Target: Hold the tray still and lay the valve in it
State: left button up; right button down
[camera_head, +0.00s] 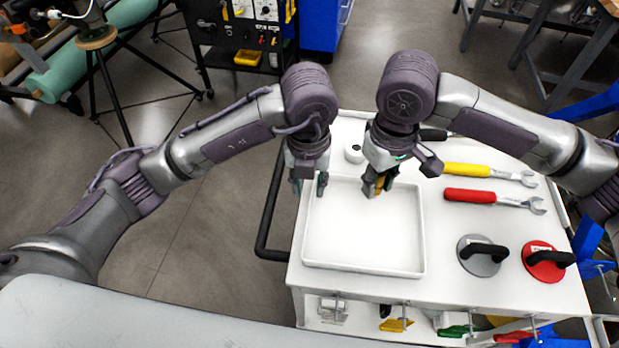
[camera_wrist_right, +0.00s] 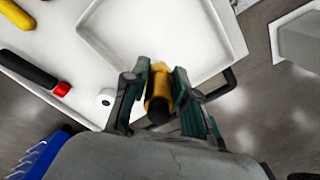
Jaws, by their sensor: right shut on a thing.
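The white tray (camera_head: 362,240) lies on the cart top and looks empty inside. Its raised wall also shows in the right wrist view (camera_wrist_right: 165,62). My right gripper (camera_head: 378,186) is shut on the yellow valve (camera_wrist_right: 159,90), which has a dark end, and holds it over the back part of the tray. In the head view only a small bit of the valve shows between the fingers. My left gripper (camera_head: 309,186) is at the tray's back left corner with its fingers apart, one on each side of the left rim. I cannot tell whether they touch it.
Right of the tray lie a yellow-handled wrench (camera_head: 467,170) and a red-handled wrench (camera_head: 470,196). A grey suction cup (camera_head: 478,262) and a red one (camera_head: 543,268) stand in front of them. A small white roll (camera_head: 353,153) is behind the tray. A dark cart handle (camera_head: 264,225) is at left.

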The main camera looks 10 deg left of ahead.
aim_at(309, 212)
pick_arm(q)
notch_tip(309, 212, down, 11)
dwell(0.4)
grip_shut()
